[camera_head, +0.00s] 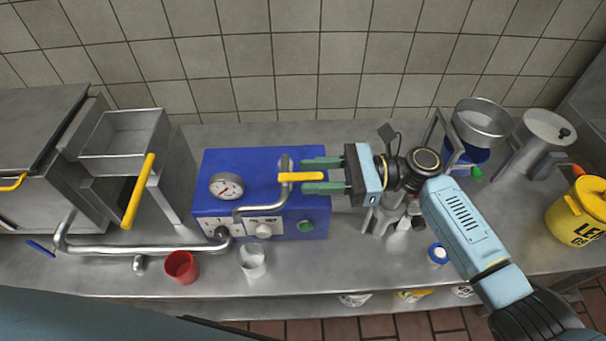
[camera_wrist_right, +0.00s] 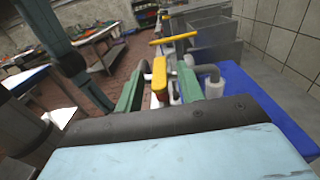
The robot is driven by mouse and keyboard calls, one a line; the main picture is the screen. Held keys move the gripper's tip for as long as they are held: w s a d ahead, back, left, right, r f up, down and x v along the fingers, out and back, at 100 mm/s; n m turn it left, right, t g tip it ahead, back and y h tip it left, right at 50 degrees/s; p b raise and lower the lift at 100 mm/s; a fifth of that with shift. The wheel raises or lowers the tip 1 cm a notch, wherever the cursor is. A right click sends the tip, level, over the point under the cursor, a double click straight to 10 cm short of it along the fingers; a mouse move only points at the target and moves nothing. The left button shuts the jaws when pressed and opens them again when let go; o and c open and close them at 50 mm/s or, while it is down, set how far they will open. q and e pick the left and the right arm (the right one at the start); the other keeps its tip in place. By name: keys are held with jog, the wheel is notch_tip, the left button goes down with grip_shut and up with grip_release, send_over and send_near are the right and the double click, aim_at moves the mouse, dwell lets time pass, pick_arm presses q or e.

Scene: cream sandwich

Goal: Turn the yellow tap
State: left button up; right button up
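The yellow tap handle (camera_head: 300,176) sits on a metal pipe on top of the blue machine (camera_head: 262,170). My right gripper (camera_head: 322,176) reaches in from the right, and its two green fingers lie on either side of the handle. In the right wrist view the yellow handle (camera_wrist_right: 159,76) stands between the green fingers (camera_wrist_right: 158,88), with visible gaps on both sides. The right gripper is open and holds nothing. My left gripper is not in view.
A longer yellow lever (camera_head: 138,190) is on the steel unit at left. A red cup (camera_head: 181,267) and a white cup (camera_head: 252,262) stand before the machine. A steel bowl (camera_head: 482,122) and a yellow bucket (camera_head: 578,212) are at right. A tiled wall (camera_head: 300,60) is behind.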

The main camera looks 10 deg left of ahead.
jog(key=b+v, duration=0.1)
jog(key=v, duration=0.9)
jog(key=shift+w+d, duration=0.15)
jog(key=shift+d, duration=0.15)
